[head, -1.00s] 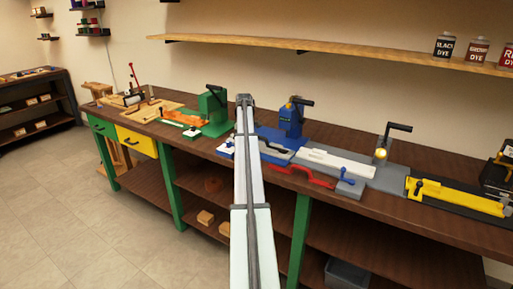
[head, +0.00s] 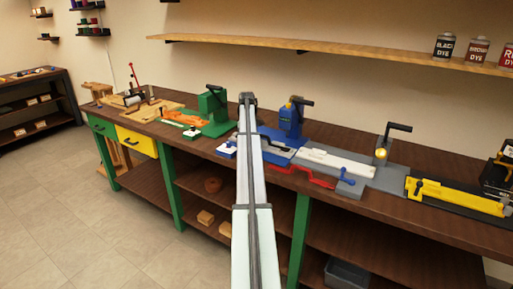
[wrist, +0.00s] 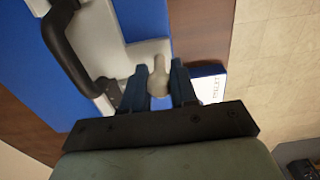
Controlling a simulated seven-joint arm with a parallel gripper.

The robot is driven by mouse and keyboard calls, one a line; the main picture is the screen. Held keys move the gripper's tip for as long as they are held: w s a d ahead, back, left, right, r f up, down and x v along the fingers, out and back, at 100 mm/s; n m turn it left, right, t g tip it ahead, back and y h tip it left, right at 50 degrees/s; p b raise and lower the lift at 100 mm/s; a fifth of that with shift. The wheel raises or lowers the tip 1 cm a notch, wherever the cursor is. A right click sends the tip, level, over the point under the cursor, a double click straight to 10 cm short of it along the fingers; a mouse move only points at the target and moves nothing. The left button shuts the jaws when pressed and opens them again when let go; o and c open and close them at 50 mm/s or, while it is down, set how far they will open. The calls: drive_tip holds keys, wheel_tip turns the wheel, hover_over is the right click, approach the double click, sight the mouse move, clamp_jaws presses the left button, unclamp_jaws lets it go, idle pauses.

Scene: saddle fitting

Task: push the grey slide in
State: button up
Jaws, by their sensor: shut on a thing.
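The grey slide (wrist: 103,38) is a flat pale plate on a blue base (wrist: 28,75) in the wrist view. A black bow handle (wrist: 62,50) stands on it. My gripper (wrist: 158,84) is shut on a pale rounded knob (wrist: 158,74), with one dark blue finger on each side. The knob is at the plate's near end; how it joins the slide is hidden. In the head view, part of the grey slide (head: 275,149) shows right of my arm, below the blue press (head: 291,120). My arm hides the fingertips there.
A small blue and white labelled block (wrist: 209,84) is close right of my fingers. A green press (head: 214,112) stands to the left.

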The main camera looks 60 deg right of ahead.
drive_tip(key=shift+d, duration=5.05)
drive_tip(key=shift+o, duration=0.9)
drive_tip(key=shift+d, duration=0.2)
drive_tip(key=shift+o, duration=0.3)
drive_tip(key=o, duration=0.5)
drive_tip(key=shift+d, duration=0.1)
drive_tip(key=shift+o, duration=0.2)
